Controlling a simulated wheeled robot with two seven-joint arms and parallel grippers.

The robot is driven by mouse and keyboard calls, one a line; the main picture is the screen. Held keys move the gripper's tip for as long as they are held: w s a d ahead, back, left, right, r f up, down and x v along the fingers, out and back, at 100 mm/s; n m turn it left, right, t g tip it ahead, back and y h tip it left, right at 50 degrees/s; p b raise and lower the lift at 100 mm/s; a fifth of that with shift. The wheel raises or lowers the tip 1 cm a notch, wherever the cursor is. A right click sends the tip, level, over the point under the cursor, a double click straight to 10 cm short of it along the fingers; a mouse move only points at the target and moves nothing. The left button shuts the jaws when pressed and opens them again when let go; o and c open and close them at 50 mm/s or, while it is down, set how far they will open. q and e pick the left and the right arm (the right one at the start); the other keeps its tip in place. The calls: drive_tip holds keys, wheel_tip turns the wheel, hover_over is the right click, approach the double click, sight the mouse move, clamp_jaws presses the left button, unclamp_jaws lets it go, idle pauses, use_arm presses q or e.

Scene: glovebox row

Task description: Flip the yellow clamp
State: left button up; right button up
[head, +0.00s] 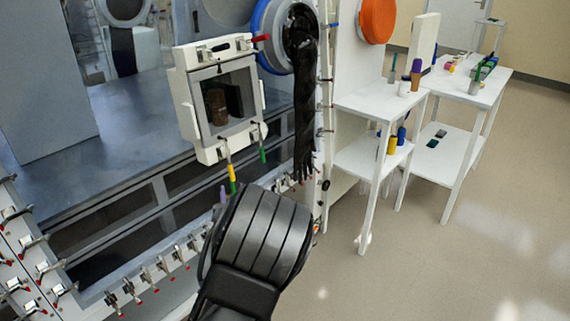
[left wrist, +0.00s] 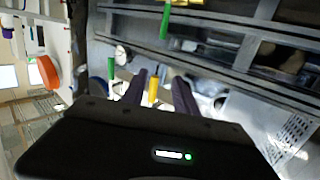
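The yellow clamp (head: 232,174) hangs with its handle down at the lower edge of a small white-framed window box on the glovebox front. In the left wrist view the yellow handle (left wrist: 153,90) stands between the two dark purple fingers of my left gripper (left wrist: 160,82), closer to the left finger. A gap shows on the right side, so the fingers are open around the handle. In the head view my wrist hides most of this gripper; a purple fingertip (head: 223,195) shows just below the yellow handle. My right gripper is not in view.
A black glove (head: 305,100) hangs from the blue-ringed port. Several small clamps line the lower frame. White shelves (head: 376,100) with bottles stand right; the floor is clear.

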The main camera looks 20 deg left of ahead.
sight(230, 167)
use_arm(q)
drive_tip(key=r, duration=0.1)
drive_tip(key=r+n+y, duration=0.1)
drive_tip(key=shift+w+r+t, duration=0.25)
drive_tip(key=shift+r+t, duration=0.1)
drive_tip(key=shift+t, duration=0.05)
drive_tip(key=shift+w+d, duration=0.15)
drive_tip(key=shift+w+a, duration=0.25)
drive_tip(key=shift+a, duration=0.1)
drive_tip(key=x, duration=0.7)
clamp_jaws()
idle(1.0)
